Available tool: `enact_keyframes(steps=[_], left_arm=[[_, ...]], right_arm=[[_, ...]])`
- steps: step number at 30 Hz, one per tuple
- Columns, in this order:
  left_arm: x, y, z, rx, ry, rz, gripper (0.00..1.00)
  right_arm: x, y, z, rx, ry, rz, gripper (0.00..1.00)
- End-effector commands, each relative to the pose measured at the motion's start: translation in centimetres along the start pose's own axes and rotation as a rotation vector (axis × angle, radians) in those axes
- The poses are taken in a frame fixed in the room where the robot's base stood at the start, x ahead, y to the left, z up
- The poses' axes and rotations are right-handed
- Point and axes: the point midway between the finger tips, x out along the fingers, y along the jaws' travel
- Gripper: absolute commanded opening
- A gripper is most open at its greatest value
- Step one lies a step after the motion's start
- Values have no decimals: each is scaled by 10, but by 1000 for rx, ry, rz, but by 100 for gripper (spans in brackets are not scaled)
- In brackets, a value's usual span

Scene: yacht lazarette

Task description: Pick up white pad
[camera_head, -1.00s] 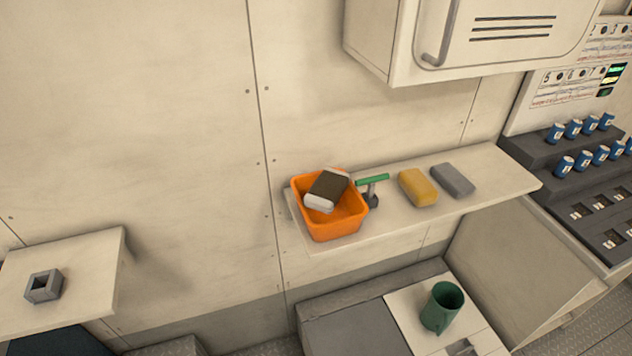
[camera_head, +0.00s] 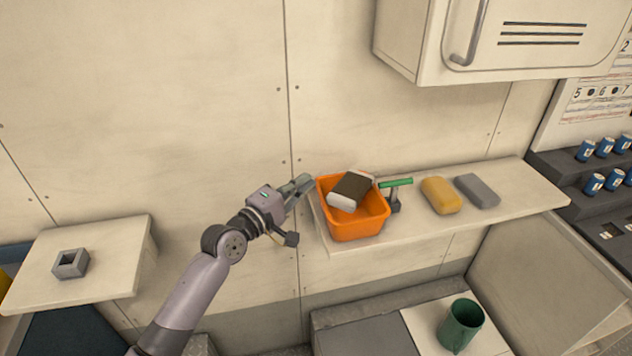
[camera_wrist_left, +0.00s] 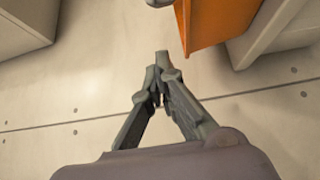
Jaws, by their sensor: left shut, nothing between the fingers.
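The white pad (camera_head: 341,203) has a dark top face and white edges. It leans tilted inside the orange bin (camera_head: 357,228), its upper part sticking out over the rim. The bin stands on the left end of the wall shelf. My left gripper (camera_head: 307,183) is just left of the bin, near its upper left rim, apart from the pad. In the left wrist view the gripper (camera_wrist_left: 162,62) is shut and empty, with part of the orange bin (camera_wrist_left: 215,20) at the top. The pad is hardly in that view. My right gripper is not in view.
On the shelf (camera_head: 420,220), right of the bin, are a green-handled tool (camera_head: 395,190), a yellow sponge (camera_head: 441,195) and a grey block (camera_head: 477,191). A cabinet (camera_head: 430,60) hangs above. A green mug (camera_head: 460,325) stands below.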

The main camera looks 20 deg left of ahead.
Motion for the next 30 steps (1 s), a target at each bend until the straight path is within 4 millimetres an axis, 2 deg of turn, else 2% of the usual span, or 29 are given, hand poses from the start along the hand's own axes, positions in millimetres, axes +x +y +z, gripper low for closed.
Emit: enact_keyframes(steps=[9,16,18,21,30], left_arm=[[60,1,0,2,1,-1,0],[95,0,0,4,2,-2,0],[84,2,10,2,0,-6,0],[76,1,20,1,0,-5,0],[66,-2,31,4,2,-3,0]], right_arm=[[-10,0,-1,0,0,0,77],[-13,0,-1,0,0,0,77],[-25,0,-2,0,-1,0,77],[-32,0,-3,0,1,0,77],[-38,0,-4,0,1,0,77]])
